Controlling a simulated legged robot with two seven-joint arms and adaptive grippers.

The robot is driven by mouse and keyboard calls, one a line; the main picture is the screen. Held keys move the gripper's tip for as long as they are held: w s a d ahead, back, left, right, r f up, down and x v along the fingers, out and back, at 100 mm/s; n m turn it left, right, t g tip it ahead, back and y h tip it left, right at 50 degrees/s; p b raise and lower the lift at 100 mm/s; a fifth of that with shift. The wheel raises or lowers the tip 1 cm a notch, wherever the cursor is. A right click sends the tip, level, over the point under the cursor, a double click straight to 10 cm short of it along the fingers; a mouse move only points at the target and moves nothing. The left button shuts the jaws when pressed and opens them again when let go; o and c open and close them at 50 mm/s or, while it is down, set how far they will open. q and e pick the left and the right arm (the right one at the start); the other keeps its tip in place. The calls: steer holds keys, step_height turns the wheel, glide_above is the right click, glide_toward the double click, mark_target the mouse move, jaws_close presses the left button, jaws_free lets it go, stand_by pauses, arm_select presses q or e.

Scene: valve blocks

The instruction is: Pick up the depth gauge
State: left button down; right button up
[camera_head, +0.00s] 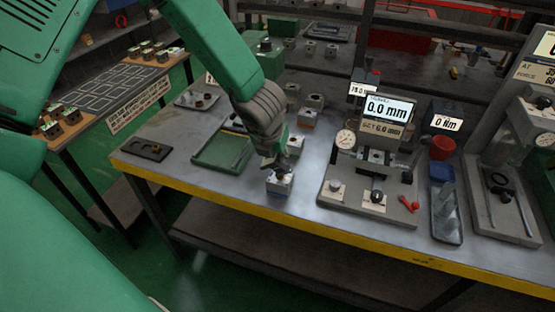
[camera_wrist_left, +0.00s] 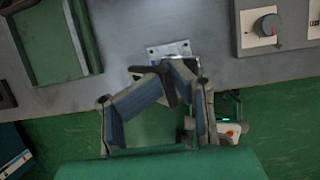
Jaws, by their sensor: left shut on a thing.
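My left gripper (camera_head: 272,160) reaches down from the upper left to the front part of the workbench. In the left wrist view its two fingers (camera_wrist_left: 166,82) come together on a small dark piece, which I take to be the depth gauge (camera_wrist_left: 168,92). The fingers hide much of it. Just under the fingertips, a metal valve block (camera_head: 279,185) with a blue lower part stands near the front edge. The block also shows in the left wrist view (camera_wrist_left: 170,49). I cannot tell whether the gauge touches the block. My right gripper is not in view.
A green tray (camera_head: 222,152) lies left of the block, and a dark tray (camera_head: 147,150) lies farther left. A gauge stand with a "0.0 mm" display (camera_head: 388,108) is to the right. Several blocks stand behind. The yellow bench edge (camera_head: 215,191) is in front.

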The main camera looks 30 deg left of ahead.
arm_select(q)
steer(key=s+d+p, duration=0.2)
steer(key=s, duration=0.6)
steer(key=s+d+p, duration=0.2)
steer(key=s+p, duration=0.1)
steer(key=s, duration=0.6)
steer(key=shift+d+r+p, duration=0.15)
steer(key=shift+d+p, duration=0.15)
steer(key=shift+d, duration=0.1)
steer(key=shift+c, duration=2.3)
jaws_free()
